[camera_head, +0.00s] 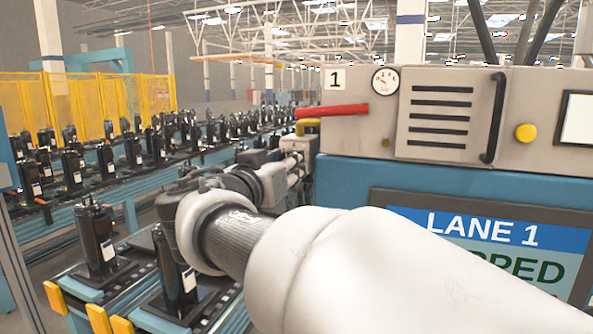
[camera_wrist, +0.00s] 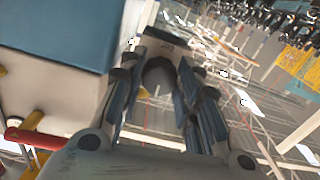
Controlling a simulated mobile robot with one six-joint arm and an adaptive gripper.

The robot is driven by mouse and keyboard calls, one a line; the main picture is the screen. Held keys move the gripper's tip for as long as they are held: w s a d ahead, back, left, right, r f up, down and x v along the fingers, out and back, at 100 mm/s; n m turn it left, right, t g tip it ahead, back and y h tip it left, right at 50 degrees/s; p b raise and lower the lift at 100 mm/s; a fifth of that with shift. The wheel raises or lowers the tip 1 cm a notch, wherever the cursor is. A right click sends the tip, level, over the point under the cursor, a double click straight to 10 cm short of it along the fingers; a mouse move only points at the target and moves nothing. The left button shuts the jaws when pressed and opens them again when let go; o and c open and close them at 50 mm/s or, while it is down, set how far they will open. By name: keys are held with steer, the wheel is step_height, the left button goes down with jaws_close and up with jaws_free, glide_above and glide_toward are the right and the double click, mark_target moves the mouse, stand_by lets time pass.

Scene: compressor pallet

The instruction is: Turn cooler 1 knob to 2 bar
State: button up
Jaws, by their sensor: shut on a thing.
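The cooler 1 unit (camera_head: 350,135) is a grey box on a blue base, with a "1" label (camera_head: 334,79) and a round gauge (camera_head: 385,81) on its front. The gauge is too small to read. My gripper (camera_head: 298,160) is at the unit's left side. In the wrist view, my gripper (camera_wrist: 160,70) has its two fingers on either side of a dark round knob (camera_wrist: 159,76) and is shut on it. The knob's setting cannot be read, and the knob is hidden in the head view.
A red lever (camera_head: 332,110) and a yellow pipe or handle (camera_head: 307,124) stick out close above my gripper. A lane screen (camera_head: 480,235) is below right. Conveyors with black compressors (camera_head: 97,240) stand to the left. A yellow fence (camera_head: 100,95) is behind.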

steer(key=n+b, duration=0.6)
steer(key=n, duration=0.4)
steer(key=shift+r+n, duration=0.1)
steer(key=shift+n, duration=0.2)
stand_by(0.4)
steer(key=o, duration=1.1)
steer(key=shift+c, duration=0.2)
